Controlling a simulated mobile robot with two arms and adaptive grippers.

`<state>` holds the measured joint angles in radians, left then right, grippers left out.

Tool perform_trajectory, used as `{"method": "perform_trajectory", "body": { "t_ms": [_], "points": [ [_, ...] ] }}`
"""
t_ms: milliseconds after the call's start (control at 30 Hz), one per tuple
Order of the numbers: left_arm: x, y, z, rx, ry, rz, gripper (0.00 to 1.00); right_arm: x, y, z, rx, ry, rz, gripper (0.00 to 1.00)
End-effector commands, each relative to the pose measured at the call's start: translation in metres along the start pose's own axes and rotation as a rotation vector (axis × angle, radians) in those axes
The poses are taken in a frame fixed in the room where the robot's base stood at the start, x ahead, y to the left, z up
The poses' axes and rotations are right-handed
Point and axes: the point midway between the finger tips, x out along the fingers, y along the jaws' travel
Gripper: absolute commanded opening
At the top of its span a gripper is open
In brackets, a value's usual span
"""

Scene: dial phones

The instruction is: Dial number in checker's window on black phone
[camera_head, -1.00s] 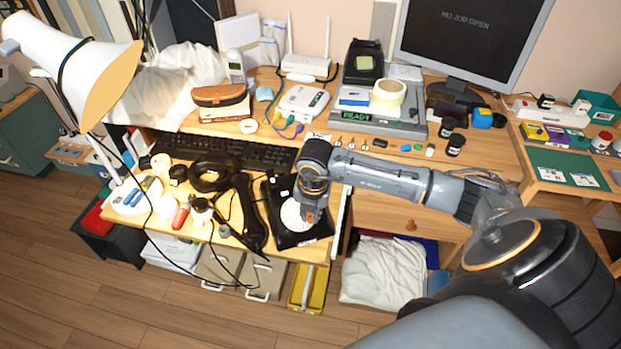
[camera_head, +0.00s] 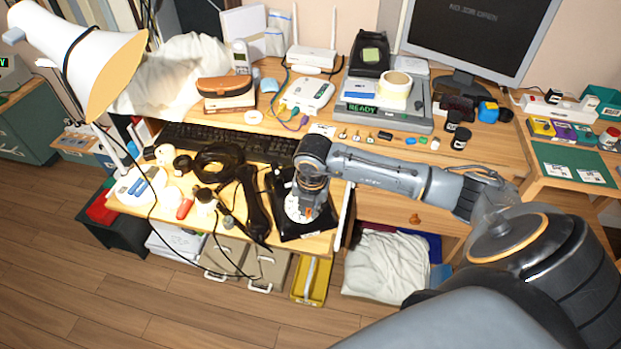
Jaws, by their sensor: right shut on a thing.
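The black phone (camera_head: 290,228) sits at the right end of the pulled-out lower shelf, with a white dial on its top. Its handset (camera_head: 255,203) lies off the base, just to the left. My right gripper (camera_head: 306,212) points down onto the dial and partly hides it. Its fingertips are at the dial's face, small and mostly covered by the wrist. The checker (camera_head: 388,118) stands on the desk behind, and its lit green window (camera_head: 361,109) reads "READY". The monitor (camera_head: 480,35) shows "NO JOB OPEN". My left gripper does not show.
A keyboard (camera_head: 225,143) lies behind the phone. A coiled black cable (camera_head: 217,162) and several small items crowd the shelf to the left. A white lamp (camera_head: 95,60) stands at far left. A yellow tray (camera_head: 312,280) is below the shelf.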

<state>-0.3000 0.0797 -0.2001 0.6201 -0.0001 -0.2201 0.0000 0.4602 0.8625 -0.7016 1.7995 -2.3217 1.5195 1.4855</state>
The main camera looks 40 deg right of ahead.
Motion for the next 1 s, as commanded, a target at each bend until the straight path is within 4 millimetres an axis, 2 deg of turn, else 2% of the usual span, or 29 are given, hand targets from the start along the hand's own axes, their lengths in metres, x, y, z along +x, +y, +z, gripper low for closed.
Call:
{"method": "perform_trajectory", "body": {
  "t_ms": [200, 533, 800, 1000],
  "points": [
    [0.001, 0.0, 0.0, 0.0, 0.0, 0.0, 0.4, 0.0, 0.009, -0.005, -0.001, 0.0, 0.003, 0.0],
    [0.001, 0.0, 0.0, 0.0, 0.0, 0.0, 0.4, 0.0, 0.01, -0.005, 0.0, 0.0, 0.002, 0.0],
    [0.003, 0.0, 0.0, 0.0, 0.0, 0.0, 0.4, -0.001, 0.02, -0.007, 0.0, 0.0, 0.002, 0.0],
    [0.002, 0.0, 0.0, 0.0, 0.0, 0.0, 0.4, -0.002, 0.021, -0.007, 0.0, 0.0, 0.002, 0.0]
  ]
}}
